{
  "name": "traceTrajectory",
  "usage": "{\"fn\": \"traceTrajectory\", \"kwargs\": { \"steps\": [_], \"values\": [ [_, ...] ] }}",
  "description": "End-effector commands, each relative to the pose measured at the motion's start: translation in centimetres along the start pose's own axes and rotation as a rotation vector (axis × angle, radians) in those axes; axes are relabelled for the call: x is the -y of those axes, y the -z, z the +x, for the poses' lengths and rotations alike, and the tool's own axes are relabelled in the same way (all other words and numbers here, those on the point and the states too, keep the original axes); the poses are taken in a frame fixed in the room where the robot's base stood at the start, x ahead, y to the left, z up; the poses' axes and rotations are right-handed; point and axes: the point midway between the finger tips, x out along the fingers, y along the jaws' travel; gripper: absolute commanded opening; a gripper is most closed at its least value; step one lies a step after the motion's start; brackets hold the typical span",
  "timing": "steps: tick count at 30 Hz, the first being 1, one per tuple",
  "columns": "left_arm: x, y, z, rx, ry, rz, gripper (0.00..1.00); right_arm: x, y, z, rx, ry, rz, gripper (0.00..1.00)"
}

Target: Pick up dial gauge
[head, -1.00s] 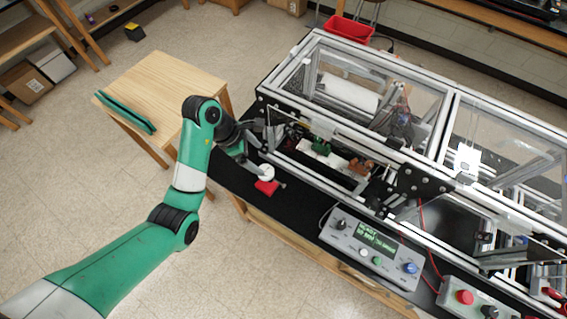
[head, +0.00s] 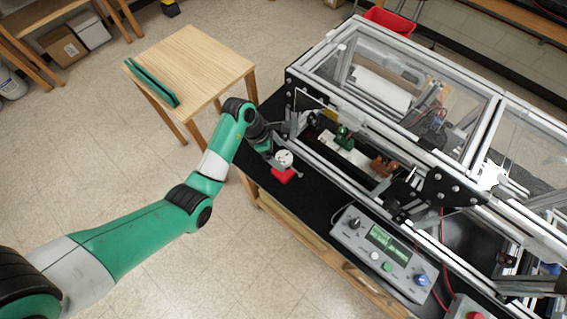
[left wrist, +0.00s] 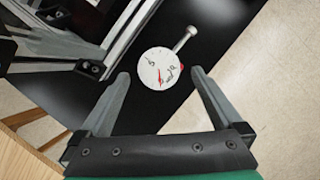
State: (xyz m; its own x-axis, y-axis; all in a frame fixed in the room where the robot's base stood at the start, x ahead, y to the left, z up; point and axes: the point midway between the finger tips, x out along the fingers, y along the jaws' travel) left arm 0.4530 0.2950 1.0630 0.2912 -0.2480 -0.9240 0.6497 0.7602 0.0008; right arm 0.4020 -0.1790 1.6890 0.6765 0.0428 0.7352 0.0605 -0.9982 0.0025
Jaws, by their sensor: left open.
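The dial gauge (head: 283,158) has a round white face and sits at the left end of the black table top, with a red part (head: 284,176) just below it. In the left wrist view the gauge (left wrist: 158,68) shows its face and a metal stem pointing up and right. My left gripper (left wrist: 160,76) is open, with one finger on each side of the gauge and a gap to both. In the head view my left gripper (head: 276,152) is right at the gauge, and its fingers are partly hidden. My right gripper does not show.
The aluminium extrusion frame (head: 345,205) stands close to the right of the gauge. A grey control box (head: 383,250) with a display sits nearer on the black table (head: 310,200). A wooden table (head: 200,70) with a green object stands to the left.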

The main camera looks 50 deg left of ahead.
Motion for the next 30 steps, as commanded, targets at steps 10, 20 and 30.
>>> {"fn": "traceTrajectory", "kwargs": {
  "steps": [10,20,30],
  "values": [
    [0.0,0.0,4.0,0.0,0.0,0.001,1.0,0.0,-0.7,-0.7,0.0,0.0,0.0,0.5],
    [0.0,0.0,3.9,0.0,0.0,0.0,0.64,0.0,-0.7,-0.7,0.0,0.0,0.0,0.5],
    [0.0,0.0,3.9,0.0,0.0,0.0,0.03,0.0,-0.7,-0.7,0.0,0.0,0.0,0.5]
  ]
}}
